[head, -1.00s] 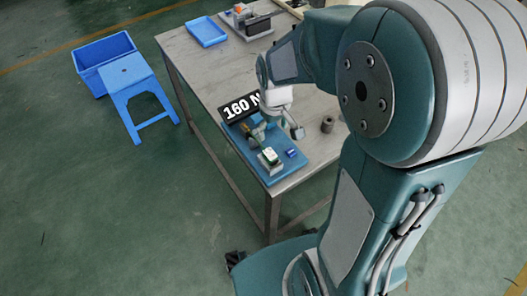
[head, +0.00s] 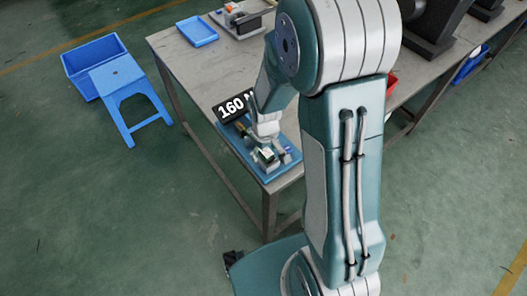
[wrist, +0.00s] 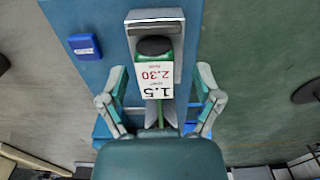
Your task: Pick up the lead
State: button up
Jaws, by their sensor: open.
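In the wrist view a green lead (wrist: 162,112) with a black rounded end lies along a grey metal holder (wrist: 135,30). A white tag (wrist: 158,76) reading 1.5 and 2.30 covers part of it. My gripper (wrist: 161,74) is open, with one finger on each side of the tag and lead, apart from both. In the head view my gripper (head: 268,151) is low over the blue mat (head: 272,178), at the holder, and partly hides it. The lead is too small there to make out.
A small blue block (wrist: 85,46) lies on the mat beside the holder. A black 160 N sign (head: 231,107) stands at the mat's far end. A blue tray (head: 198,31) is farther back on the table. A blue stool (head: 128,92) and crate (head: 94,54) stand on the floor.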

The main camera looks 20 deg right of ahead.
jog(key=shift+d+f, duration=0.1)
jog(key=shift+d, duration=0.05)
jog(key=shift+c, duration=0.6)
jog(key=c, duration=1)
grip_shut()
